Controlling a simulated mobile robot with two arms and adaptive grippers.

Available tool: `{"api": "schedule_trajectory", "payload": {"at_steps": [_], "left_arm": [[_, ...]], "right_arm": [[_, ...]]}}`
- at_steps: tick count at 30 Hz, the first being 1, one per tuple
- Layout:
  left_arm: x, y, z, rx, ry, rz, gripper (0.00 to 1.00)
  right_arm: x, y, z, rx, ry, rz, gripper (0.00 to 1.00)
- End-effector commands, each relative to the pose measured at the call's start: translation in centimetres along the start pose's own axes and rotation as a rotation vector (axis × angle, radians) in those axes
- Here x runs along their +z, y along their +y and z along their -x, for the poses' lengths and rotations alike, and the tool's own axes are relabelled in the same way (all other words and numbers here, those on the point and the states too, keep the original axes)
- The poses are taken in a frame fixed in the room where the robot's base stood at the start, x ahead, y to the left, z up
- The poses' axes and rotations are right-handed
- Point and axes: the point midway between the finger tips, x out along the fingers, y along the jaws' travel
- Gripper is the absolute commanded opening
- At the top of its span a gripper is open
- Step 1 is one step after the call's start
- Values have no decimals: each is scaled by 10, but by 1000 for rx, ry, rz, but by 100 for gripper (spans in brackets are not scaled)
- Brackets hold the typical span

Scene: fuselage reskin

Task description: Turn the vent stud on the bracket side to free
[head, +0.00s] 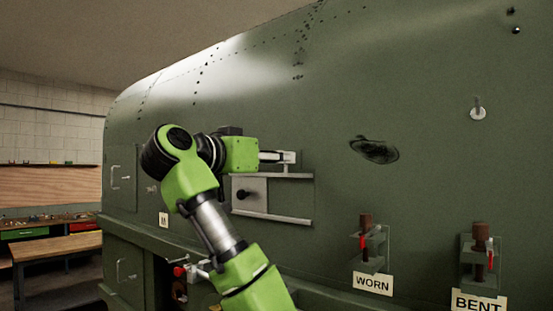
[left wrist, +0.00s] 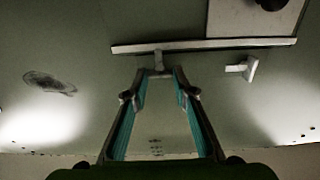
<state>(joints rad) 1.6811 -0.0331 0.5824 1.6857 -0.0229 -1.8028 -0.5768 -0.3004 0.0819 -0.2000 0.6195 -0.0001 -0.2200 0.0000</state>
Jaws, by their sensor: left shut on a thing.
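The vent cover (head: 249,193) is a light plate with a dark round knob, between an upper and a lower rail on the green fuselage side. My left gripper (head: 291,158) is at the upper rail's right part, and its fingertips (left wrist: 160,73) are closed on a small light vent stud (left wrist: 158,60) beside the rail. This is the stud nearer the dent and the labelled brackets. A second stud (left wrist: 243,68) with a crosswise tab stands free at the rail's other part in the left wrist view. My gripper and arm hide it in the head view. My right gripper is out of view.
A dark dent (head: 374,150) marks the skin right of the vent. Brackets labelled WORN (head: 372,284) and BENT (head: 479,302) stick out at lower right. A small round fitting (head: 478,112) sits higher up. A workbench (head: 60,244) stands far left.

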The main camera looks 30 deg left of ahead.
Motion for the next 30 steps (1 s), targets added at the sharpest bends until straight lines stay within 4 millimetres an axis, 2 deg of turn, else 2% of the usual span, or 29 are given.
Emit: {"api": "schedule_trajectory", "payload": {"at_steps": [11, 30], "left_arm": [[2, 0, 0, 0, 0, 143, 3], [2, -1, 0, 0, 1, 732, 3]], "right_arm": [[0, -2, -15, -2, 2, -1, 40], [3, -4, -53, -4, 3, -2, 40]]}}
